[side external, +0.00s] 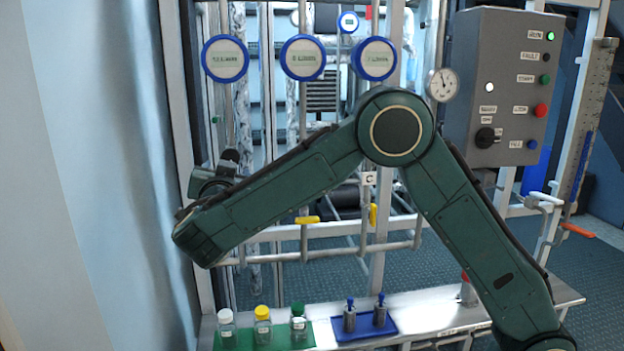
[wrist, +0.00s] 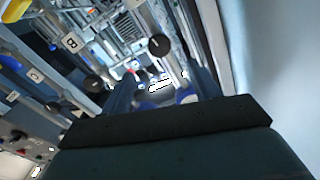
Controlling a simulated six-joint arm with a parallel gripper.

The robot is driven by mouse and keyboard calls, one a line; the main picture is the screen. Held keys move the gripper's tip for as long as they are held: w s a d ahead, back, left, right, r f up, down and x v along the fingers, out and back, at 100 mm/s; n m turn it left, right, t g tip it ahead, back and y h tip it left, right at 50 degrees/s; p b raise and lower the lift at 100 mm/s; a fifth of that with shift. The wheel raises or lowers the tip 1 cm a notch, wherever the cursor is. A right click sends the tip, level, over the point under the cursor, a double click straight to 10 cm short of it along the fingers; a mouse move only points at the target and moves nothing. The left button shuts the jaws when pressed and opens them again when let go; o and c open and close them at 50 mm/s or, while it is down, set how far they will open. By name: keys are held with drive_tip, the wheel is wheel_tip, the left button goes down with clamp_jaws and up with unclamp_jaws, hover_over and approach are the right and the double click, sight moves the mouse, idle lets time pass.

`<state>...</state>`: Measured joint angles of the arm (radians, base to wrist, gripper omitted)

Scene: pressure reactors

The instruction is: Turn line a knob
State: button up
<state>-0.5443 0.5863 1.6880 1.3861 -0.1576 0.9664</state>
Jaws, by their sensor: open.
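Several black round knobs show in the wrist view. The nearest one (wrist: 159,44), with a white pointer mark, is just above the gap between my fingers in the picture. It appears to be the line A knob, but I see no A label. A second knob (wrist: 91,84) and a third (wrist: 53,107) are to its left, near the labels B (wrist: 72,42) and C (wrist: 36,75). My gripper (wrist: 162,90) is open, with nothing seen between its fingers and apart from the knob in the picture.
Pipes and frame bars surround the knobs. Yellow handles (side external: 307,219) sit below on the pipes. A grey control box (side external: 505,90) stands at right. Bottles on a green mat (side external: 283,336) and metal vessels on a blue mat (side external: 363,332) stand on the shelf.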

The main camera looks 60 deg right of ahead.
sight(230, 157)
drive_tip(key=shift+d, duration=0.15)
drive_tip(key=x, duration=1.3)
drive_tip(key=shift+w+d, duration=0.2)
drive_tip(key=shift+w, duration=0.05)
drive_tip(key=c, duration=1)
